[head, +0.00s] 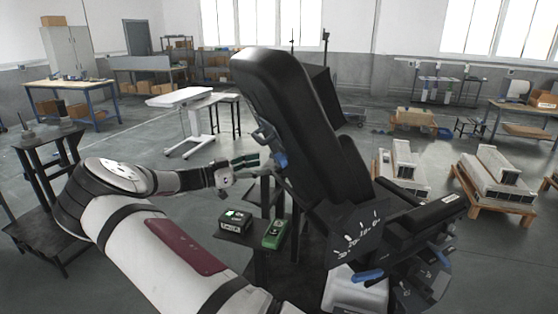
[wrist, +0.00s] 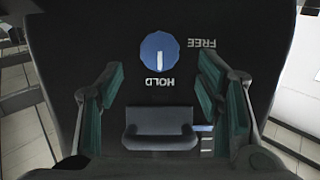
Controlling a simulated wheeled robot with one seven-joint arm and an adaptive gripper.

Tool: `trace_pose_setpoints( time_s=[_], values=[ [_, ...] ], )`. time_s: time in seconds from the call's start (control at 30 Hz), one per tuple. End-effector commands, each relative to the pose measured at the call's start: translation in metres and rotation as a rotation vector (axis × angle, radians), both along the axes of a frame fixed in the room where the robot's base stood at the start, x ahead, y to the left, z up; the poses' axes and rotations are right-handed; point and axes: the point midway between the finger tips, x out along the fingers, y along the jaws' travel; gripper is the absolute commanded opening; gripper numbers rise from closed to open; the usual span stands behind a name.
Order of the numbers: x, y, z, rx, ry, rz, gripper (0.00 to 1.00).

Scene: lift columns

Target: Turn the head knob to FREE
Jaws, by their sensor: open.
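The head knob is a round blue dial (wrist: 158,54) with a white pointer line, on a dark panel in the wrist view. Its pointer is toward the word HOLD, printed just below it. The word FREE (wrist: 202,43) is to the upper right; both words appear upside down. In the head view my gripper (head: 259,160) is at the left side of the black padded chair (head: 300,120), close to a blue part. Contact cannot be told.
Below the chair's left side, a small dark shelf holds a black box (head: 234,221) and a green device (head: 274,234). A blue lever (head: 367,275) sticks out low on the chair. A white table (head: 187,98) stands behind; pallets (head: 495,180) are at right.

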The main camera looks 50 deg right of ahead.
Motion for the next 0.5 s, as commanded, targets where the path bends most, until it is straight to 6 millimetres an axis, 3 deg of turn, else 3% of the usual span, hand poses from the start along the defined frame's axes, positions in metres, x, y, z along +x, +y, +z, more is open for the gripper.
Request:
trace_pose_setpoints(
  time_s=[0.2, 0.5],
  values=[
    [-0.018, -0.037, 0.001, 0.001, 0.001, -0.003, 0.6],
    [-0.025, -0.058, 0.0, 0.001, 0.001, 0.001, 0.6]
  ],
)
